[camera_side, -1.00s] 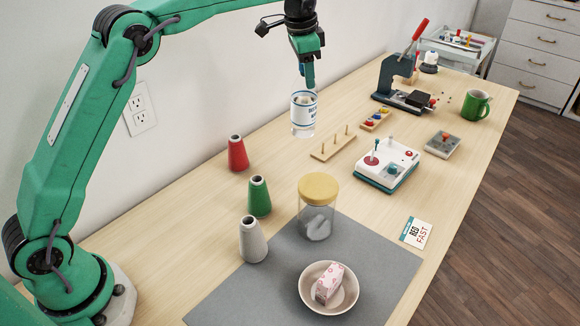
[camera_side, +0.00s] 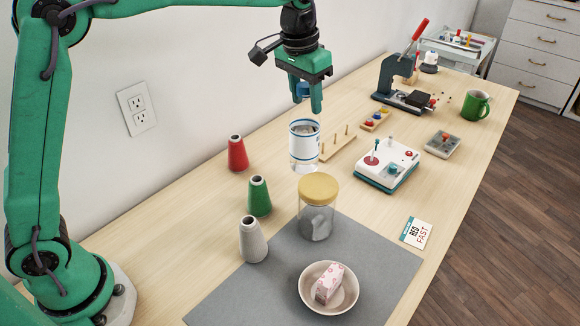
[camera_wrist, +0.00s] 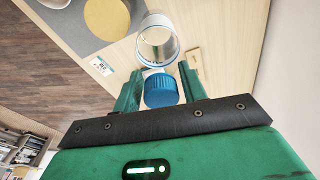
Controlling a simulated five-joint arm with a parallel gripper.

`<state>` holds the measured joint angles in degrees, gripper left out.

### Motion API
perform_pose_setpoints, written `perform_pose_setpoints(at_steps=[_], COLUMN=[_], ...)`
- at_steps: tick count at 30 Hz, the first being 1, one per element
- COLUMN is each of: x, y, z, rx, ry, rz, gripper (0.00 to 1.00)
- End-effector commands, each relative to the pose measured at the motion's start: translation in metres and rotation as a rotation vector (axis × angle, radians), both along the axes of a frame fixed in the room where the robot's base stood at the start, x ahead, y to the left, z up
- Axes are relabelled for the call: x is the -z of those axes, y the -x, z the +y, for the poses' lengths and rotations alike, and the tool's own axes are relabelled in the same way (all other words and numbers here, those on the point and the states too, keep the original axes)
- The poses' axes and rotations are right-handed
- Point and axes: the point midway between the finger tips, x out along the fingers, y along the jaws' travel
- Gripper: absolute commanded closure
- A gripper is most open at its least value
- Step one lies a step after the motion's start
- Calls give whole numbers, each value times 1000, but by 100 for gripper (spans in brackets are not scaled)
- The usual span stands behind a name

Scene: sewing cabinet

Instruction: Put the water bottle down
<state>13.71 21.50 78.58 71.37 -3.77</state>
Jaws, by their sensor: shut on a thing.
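The water bottle (camera_side: 304,148) is clear, with a white, blue-striped label and a blue cap (camera_wrist: 162,90). It hangs upright below my gripper (camera_side: 306,98), which is shut on its top end. In the wrist view the cap sits between the two green fingers, and the bottle's body (camera_wrist: 157,42) shows beyond it. In the side view the bottle's bottom is just behind and left of the jar's yellow lid, over the table (camera_side: 200,225). I cannot tell exactly how high it is above the wood.
A yellow-lidded jar (camera_side: 317,222) and a bowl (camera_side: 349,298) stand on a grey mat (camera_side: 245,298). Red (camera_side: 238,153), green (camera_side: 259,196) and white (camera_side: 252,240) cones stand to the left.

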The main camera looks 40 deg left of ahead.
Motion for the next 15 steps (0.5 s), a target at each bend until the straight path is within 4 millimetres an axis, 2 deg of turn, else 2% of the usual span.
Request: perform_pose_setpoints(at_steps=[8, 15], x=[7, 29], y=[-8, -28], z=[11, 41], rx=[-2, -3], ry=[-3, -12], rz=[-3, -5], gripper=[100, 100])
